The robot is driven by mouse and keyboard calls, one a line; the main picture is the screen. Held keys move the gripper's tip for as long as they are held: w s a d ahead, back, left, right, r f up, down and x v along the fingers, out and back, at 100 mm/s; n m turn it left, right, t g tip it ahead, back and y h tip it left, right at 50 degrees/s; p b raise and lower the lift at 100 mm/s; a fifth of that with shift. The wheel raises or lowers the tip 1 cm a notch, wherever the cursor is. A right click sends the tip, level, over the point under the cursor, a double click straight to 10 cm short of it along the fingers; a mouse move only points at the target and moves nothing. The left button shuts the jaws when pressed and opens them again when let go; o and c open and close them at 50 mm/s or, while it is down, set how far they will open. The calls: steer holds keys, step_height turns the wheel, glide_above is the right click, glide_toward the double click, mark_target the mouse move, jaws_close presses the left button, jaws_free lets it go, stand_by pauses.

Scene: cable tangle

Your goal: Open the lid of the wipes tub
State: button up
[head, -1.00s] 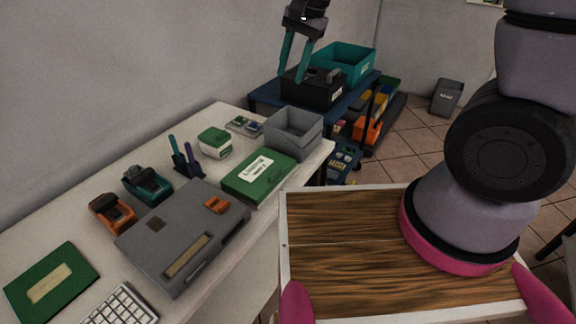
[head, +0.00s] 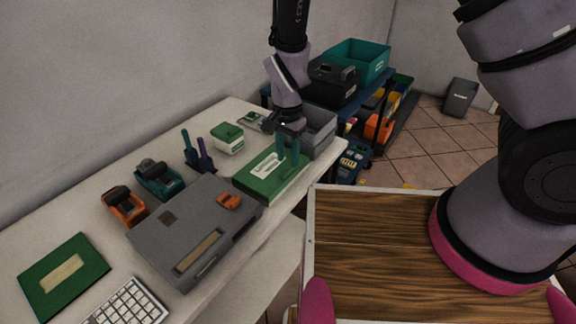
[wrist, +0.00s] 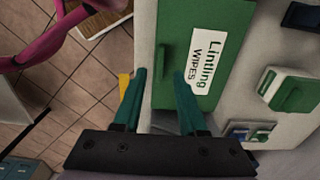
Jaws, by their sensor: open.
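The wipes tub (head: 257,182) is a flat box with a green lid and a white label, near the table's right edge. In the wrist view its closed lid (wrist: 213,88) fills the upper middle, and the label reads "Lintling WIPES". A darker green raised strip (wrist: 165,48) runs along the lid's left edge there. My gripper (head: 286,172) is open and empty, with teal fingers pointing down at the tub's right end. In the wrist view my gripper (wrist: 160,73) has one finger over the lid and the other beyond its left edge. I cannot tell if they touch it.
A grey open bin (head: 318,130) stands close behind the tub. A grey case (head: 200,225) lies in front-left. A small green-lidded box (head: 228,138) and pen holder (head: 200,160) stand left. A cart with a teal crate (head: 360,60) is beyond.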

mark_target(287, 170)
steer(key=shift+f, duration=1.95)
jaws_close()
